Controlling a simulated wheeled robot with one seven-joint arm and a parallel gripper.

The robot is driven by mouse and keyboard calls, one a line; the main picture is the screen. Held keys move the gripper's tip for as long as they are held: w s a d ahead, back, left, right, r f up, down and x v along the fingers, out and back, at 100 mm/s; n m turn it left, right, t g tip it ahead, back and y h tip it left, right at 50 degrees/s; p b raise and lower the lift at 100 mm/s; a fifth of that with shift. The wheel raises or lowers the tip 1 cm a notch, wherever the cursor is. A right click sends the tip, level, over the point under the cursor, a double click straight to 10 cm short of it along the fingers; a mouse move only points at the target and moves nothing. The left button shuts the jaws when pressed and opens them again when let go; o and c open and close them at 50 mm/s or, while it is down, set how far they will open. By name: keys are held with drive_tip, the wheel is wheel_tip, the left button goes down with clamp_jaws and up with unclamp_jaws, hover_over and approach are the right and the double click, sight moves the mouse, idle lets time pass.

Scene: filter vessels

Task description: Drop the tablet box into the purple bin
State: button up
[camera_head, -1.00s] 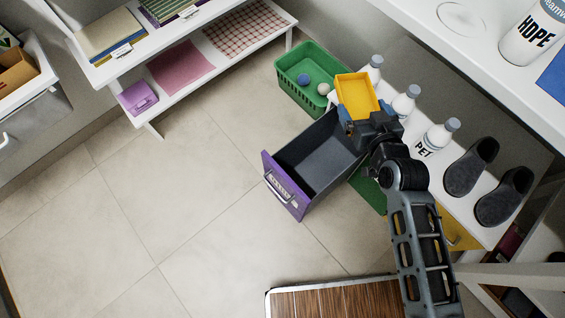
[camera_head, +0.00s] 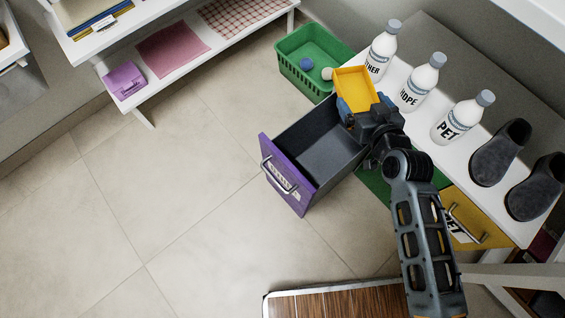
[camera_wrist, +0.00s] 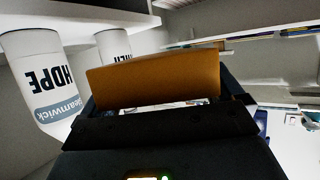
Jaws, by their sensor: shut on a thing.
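A yellow-orange open-topped box, which I take for the tablet box (camera_head: 356,88), is held in my gripper (camera_head: 368,111). In the wrist view the box (camera_wrist: 155,78) spans the space between the fingers. The purple bin (camera_head: 281,182) is a drawer with a purple front, a handle and a label, pulled open from under the white bench. Its grey inside shows and looks empty, though my gripper hides the far right part. In the head view the box appears just beyond the bin's upper right corner, near the bench edge. Its height above the bin is unclear.
White bottles (camera_head: 411,85) and dark grey slippers (camera_head: 497,154) stand on the bench (camera_head: 440,160). A green basket (camera_head: 300,72) with small balls is behind the bin. A yellow drawer (camera_head: 470,225) is below the slippers. A purple case (camera_head: 126,80) lies on the left shelf. Open floor lies left.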

drive_tip(key=shift+f+b, duration=0.7)
drive_tip(key=shift+f, duration=0.5)
drive_tip(key=o, duration=0.7)
drive_tip(key=shift+s, duration=0.1)
drive_tip(key=p+v, duration=0.1)
drive_tip(key=v, duration=0.6)
drive_tip(key=shift+s+r+p, duration=0.15)
drive_tip(key=shift+s+p, duration=0.15)
drive_tip(key=shift+p, duration=0.1)
